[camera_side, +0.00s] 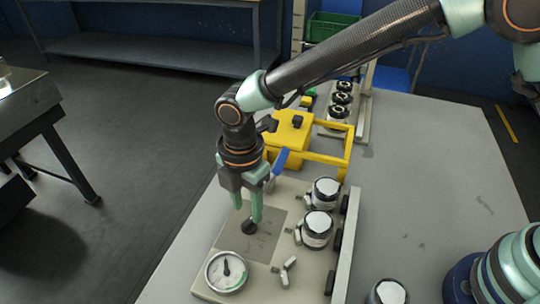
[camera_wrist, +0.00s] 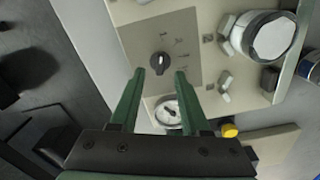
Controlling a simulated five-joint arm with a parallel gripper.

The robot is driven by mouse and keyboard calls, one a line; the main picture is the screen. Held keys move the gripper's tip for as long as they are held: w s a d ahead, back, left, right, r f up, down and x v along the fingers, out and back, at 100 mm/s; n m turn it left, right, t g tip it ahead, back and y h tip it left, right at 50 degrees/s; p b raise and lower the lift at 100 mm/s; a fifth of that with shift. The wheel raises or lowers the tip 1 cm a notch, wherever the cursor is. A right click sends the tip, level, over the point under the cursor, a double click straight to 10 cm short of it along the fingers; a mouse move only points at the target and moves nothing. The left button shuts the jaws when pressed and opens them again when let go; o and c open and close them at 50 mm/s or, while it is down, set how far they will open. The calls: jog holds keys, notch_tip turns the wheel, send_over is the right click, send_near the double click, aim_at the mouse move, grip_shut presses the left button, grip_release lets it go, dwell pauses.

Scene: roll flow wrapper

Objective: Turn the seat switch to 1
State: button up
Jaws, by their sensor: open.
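The seat switch is a small black round knob (camera_side: 249,227) on a grey square plate (camera_side: 235,238) set in a beige panel. The wrist view shows the knob (camera_wrist: 160,61) with a pale pointer mark; faint labels lie on the plate to its right, too small to read. My gripper (camera_side: 247,214) points down over the plate with its green fingers apart and empty. In the wrist view the knob lies just beyond the fingertips, centred in the gap between them (camera_wrist: 160,73). I cannot tell whether a finger touches it.
A round dial gauge (camera_side: 226,272) sits at the panel's front left. Two white-topped round parts (camera_side: 325,190) (camera_side: 317,229) and a small grey handle (camera_side: 287,272) stand to the right. A yellow box and frame (camera_side: 291,132) with a blue lever (camera_side: 280,161) stand behind.

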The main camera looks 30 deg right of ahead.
aim_at(248, 220)
notch_tip(248, 220, up, 9)
jog(key=shift+f, duration=0.2)
dwell(0.3)
jog(key=d+r+m+t, duration=0.1)
jog(key=d+r+m, duration=0.25)
jog(key=d, duration=0.25)
jog(key=d+r+m+t+y, duration=0.1)
jog(key=d+r+m, duration=0.25)
jog(key=d, duration=0.25)
jog(key=d+r+m+t, duration=0.1)
jog(key=d+r+m, duration=0.1)
jog(key=d+m, duration=0.3)
jog(key=s+d+m+t+h, duration=0.1)
jog(key=s+d+m+t, duration=0.1)
jog(key=s+d+m, duration=0.4)
jog(key=d+m, duration=0.5)
jog(key=d, duration=0.4)
jog(key=shift+s+d+r+t, duration=0.2)
jog(key=shift+t, duration=0.1)
